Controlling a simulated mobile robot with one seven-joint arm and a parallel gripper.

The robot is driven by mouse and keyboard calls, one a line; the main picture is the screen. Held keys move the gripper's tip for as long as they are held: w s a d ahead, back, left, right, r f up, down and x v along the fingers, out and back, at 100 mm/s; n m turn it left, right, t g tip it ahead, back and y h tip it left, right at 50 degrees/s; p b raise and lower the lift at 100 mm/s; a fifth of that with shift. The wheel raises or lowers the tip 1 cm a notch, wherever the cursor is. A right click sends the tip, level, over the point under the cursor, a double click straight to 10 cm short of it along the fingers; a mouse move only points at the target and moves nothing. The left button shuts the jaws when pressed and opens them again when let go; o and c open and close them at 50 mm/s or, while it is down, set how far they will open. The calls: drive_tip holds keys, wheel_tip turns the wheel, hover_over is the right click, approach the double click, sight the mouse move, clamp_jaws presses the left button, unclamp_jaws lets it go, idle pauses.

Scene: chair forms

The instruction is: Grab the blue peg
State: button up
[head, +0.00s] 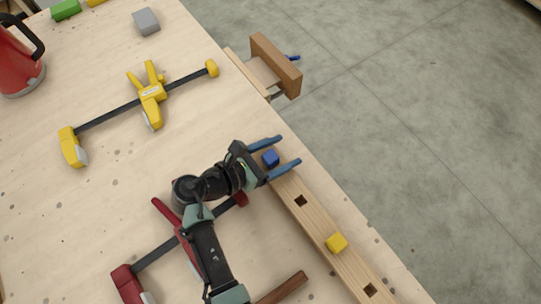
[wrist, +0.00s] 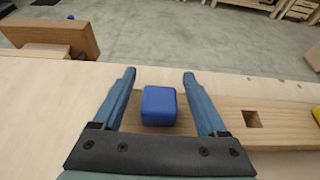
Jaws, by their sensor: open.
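The blue peg (head: 270,158) stands at the far end of a long wooden beam, its squarish top showing. It also shows in the wrist view (wrist: 159,105), centred between the fingers. My gripper (head: 288,151) is open, with one blue finger on each side of the peg. In the wrist view the open gripper (wrist: 159,82) shows a gap between the peg and each finger. The part of the peg below its head is hidden.
The wooden beam (head: 320,222) has square holes and a yellow peg (head: 337,243). A red clamp (head: 157,256) lies beside my arm. A yellow clamp (head: 108,116), grey block (head: 146,21) and red kettle (head: 17,62) are farther off. A wooden vise (head: 277,65) is at the table edge.

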clamp_jaws()
idle(0.3)
drive_tip(key=shift+r, duration=0.15)
